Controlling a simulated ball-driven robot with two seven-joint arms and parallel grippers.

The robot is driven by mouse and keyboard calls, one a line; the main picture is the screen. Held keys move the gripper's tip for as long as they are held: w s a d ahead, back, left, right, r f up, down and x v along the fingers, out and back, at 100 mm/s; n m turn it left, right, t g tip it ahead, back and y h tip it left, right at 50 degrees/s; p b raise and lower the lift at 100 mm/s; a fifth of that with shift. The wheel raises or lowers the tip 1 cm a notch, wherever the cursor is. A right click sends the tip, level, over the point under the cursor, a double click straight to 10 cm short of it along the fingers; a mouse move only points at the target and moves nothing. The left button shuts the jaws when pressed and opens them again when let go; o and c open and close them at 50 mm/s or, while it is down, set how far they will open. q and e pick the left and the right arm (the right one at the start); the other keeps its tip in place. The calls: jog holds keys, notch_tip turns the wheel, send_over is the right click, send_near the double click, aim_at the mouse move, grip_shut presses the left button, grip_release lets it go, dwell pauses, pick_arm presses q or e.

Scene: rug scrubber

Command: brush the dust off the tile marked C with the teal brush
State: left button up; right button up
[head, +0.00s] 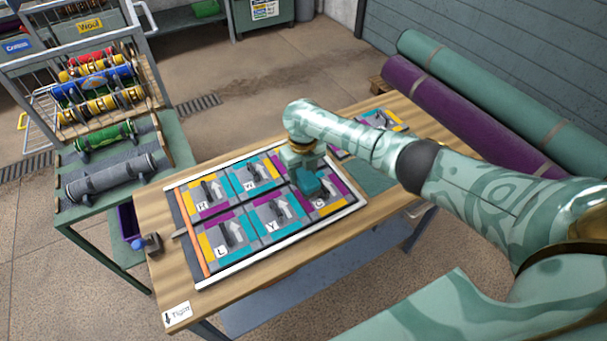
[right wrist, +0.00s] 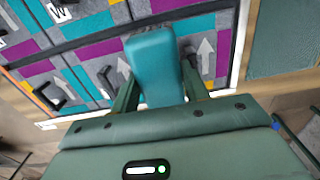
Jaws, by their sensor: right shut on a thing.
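My right gripper (head: 304,168) is shut on the teal brush (right wrist: 155,65) over the right end of the tile panel (head: 275,258). The brush (head: 308,186) points down at the tiles; I cannot tell whether it touches them. A tile (head: 323,208) at the panel's lower right bears a round letter that may be C, partly hidden by the brush. Other tiles, such as L (head: 232,243) and Y (head: 274,218), carry pale arrows and dark pieces. Dust is too small to make out. My left gripper is not in view.
The panel lies on a wooden table (head: 160,262). A small blue-grey object (head: 148,243) stands at its left edge. A rack of colored rollers (head: 105,135) is at left. Rolled rugs (head: 480,110) lie at the back right. A picture board (head: 383,121) lies behind my arm.

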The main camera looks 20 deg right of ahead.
jog(key=shift+o, duration=0.2)
jog(key=shift+f, duration=0.1)
jog(key=shift+c, duration=0.2)
notch_tip(320, 180, up, 6)
jog(key=p, duration=0.5)
dwell(0.4)
